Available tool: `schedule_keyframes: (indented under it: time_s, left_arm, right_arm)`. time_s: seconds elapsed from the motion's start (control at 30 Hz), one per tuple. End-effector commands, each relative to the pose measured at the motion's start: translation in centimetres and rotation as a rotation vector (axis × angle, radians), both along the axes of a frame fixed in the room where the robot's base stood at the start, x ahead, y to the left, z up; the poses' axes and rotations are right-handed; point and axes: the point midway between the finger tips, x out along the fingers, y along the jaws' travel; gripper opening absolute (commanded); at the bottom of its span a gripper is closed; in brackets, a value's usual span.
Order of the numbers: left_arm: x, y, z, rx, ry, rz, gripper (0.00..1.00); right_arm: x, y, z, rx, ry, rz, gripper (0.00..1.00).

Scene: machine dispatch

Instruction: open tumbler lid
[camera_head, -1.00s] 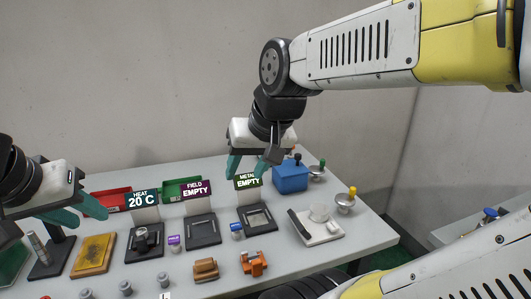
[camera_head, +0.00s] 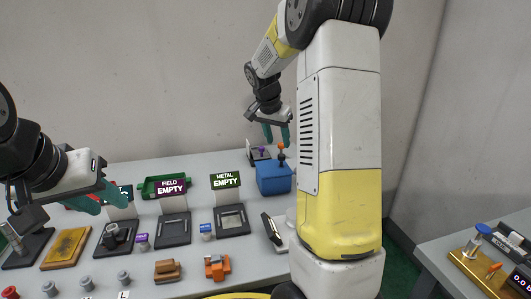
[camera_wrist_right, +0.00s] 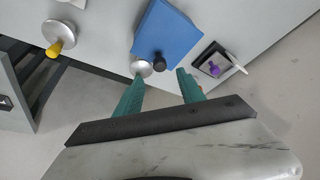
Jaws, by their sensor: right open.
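I take the blue box (camera_head: 273,179) at the back of the table to be the tumbler. It has a dark knob on top, and its lid looks shut. It also shows in the right wrist view (camera_wrist_right: 165,35), with its black knob (camera_wrist_right: 160,62) near the line between my fingertips. My right gripper (camera_head: 277,139) is open and empty, above and behind the box; its teal fingers also show in the wrist view (camera_wrist_right: 160,76). I cannot tell how high it is above the knob. My left gripper (camera_head: 112,206) is open and empty, over the left of the table.
A stand with a purple knob (camera_wrist_right: 213,69) is beside the box. The FIELD (camera_head: 173,231) and METAL (camera_head: 231,220) stations stand in front. My right arm hides the table's right end.

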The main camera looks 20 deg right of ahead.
Motion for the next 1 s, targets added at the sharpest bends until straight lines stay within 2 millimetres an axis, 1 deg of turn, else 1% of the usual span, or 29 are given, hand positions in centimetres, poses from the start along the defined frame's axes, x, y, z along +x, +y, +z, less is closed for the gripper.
schedule_keyframes:
  time_s: [0.3,0.43,0.6,0.83,0.87,0.9,0.97,1.0]
  left_arm:
    - [0.0,0.0,0.0,0.0,0.0,0.0,0.36]
    - [0.0,0.0,0.0,0.0,0.0,0.0,0.36]
    - [0.0,0.0,0.0,0.0,0.0,0.0,0.36]
    - [0.0,0.0,0.0,0.0,0.0,0.0,0.36]
    - [0.0,0.0,0.0,0.0,0.0,0.0,0.36]
    - [0.0,0.0,0.0,0.0,0.0,0.0,0.36]
    - [0.0,0.0,0.0,0.0,0.0,0.0,0.36]
    - [0.0,0.0,0.0,0.0,0.0,0.0,0.36]
  right_arm:
    - [1.1,-1.5,-4.6,0.0,0.005,-0.001,0.46]
    - [1.5,-1.9,-6.0,-0.001,0.004,0.0,0.46]
    - [1.8,-2.1,-6.8,0.001,0.001,0.0,0.46]
    - [1.8,-2.1,-6.8,0.0,0.001,0.001,0.46]
    - [1.8,-2.1,-6.8,0.0,0.001,0.001,0.4]
    - [1.8,-2.1,-6.8,0.0,0.001,0.001,0.33]
    - [1.8,-2.1,-6.8,0.0,0.001,0.001,0.21]
    - [1.8,-2.1,-6.8,0.0,0.001,0.001,0.13]
